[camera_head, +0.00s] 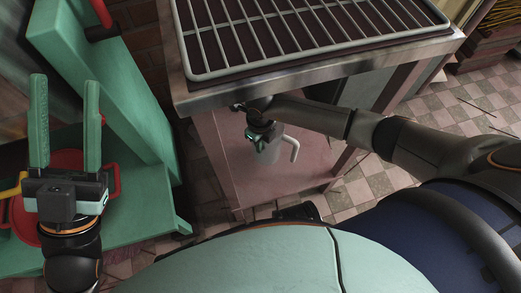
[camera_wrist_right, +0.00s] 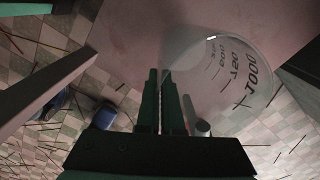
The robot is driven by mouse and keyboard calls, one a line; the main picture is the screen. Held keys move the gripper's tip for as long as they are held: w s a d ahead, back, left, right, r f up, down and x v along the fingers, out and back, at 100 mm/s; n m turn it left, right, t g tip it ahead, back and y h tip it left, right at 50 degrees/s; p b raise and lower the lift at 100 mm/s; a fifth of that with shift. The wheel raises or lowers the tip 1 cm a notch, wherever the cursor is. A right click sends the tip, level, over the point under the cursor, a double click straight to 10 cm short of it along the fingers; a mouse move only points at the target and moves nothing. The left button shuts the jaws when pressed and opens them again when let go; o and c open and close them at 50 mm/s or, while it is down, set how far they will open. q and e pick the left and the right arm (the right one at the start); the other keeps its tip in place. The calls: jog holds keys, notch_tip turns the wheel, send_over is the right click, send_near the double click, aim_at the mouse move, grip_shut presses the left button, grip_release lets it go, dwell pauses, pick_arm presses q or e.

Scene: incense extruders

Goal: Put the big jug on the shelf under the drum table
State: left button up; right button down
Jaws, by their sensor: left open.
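The big jug (camera_head: 268,153) is pale and see-through, with a white handle on its right in the head view. It is over the pinkish shelf (camera_head: 240,188) under the drum table (camera_head: 300,72); I cannot tell whether its base touches the shelf. Dark measuring marks show on the jug in the right wrist view (camera_wrist_right: 235,85). My right gripper (camera_head: 258,138) is at the jug's upper left. Its fingers, seen in the right wrist view (camera_wrist_right: 166,75), are close together at the jug's wall and appear shut on it. My left gripper (camera_head: 65,85) is open and empty at the far left.
A wire rack (camera_head: 345,38) covers the metal-edged table top above my right arm. A green wooden bench or frame (camera_head: 115,75) with a red round thing (camera_head: 65,160) stands on the left. The checkered floor (camera_head: 375,185) is open to the right.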

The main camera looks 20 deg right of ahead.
pick_arm(q)
notch_tip(320, 180, down, 2)
jog(key=shift+w+d+f+b, duration=0.1)
jog(key=shift+d+b, duration=0.05)
jog(key=shift+b, duration=0.3)
pick_arm(e)
notch_tip(320, 180, down, 2)
jog(key=shift+f, duration=0.1)
jog(key=c, duration=1.5)
grip_release()
jog(key=o, duration=0.4)
